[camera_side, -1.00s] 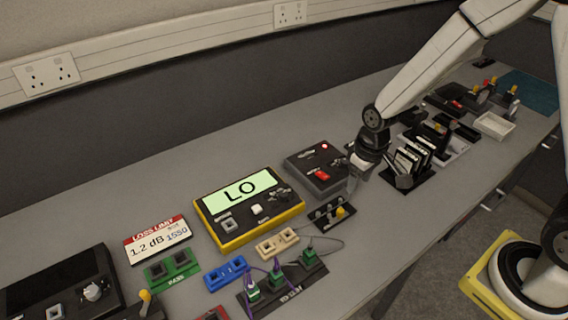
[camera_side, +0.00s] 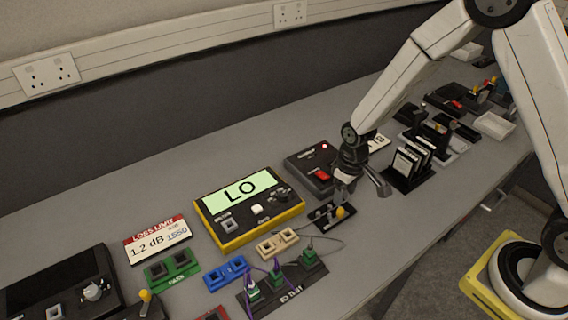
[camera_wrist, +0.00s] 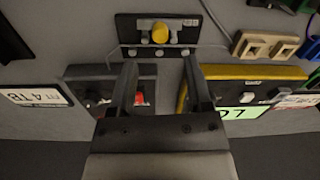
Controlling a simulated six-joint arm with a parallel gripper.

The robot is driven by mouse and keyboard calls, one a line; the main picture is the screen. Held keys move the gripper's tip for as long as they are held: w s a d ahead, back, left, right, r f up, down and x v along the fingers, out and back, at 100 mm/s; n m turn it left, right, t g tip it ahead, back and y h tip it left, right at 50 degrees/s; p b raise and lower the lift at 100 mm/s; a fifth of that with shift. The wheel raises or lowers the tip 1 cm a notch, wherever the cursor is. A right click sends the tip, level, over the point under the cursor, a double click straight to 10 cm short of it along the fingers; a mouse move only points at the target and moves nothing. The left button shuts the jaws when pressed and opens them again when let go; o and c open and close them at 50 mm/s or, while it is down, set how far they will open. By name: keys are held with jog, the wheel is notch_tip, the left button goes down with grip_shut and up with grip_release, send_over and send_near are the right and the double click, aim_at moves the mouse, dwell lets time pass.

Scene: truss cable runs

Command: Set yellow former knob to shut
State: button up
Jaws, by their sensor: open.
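The yellow former knob (camera_side: 340,212) stands on a small black plate (camera_side: 324,216) with metal posts and a thin rod, in front of the grey box in the side view. In the wrist view the yellow knob (camera_wrist: 160,33) is near the top middle of its black plate (camera_wrist: 126,24), beyond my fingertips. My gripper (camera_side: 365,190) is open and empty, above and just behind the knob's plate. In the wrist view my gripper (camera_wrist: 160,62) has its two fingers spread to either side below the knob, apart from it. I cannot tell the knob's setting.
A yellow-edged meter (camera_side: 247,208) reading LO stands left of the plate. A grey box (camera_side: 312,168) with a red switch is behind. A black rack of cards (camera_side: 408,170) stands to the right. A tan connector block (camera_side: 277,242) and a thin cable (camera_side: 330,241) lie in front.

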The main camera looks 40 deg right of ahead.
aim_at(341, 210)
jog(key=shift+a+f, duration=0.1)
jog(key=shift+f, duration=2.9)
grip_shut()
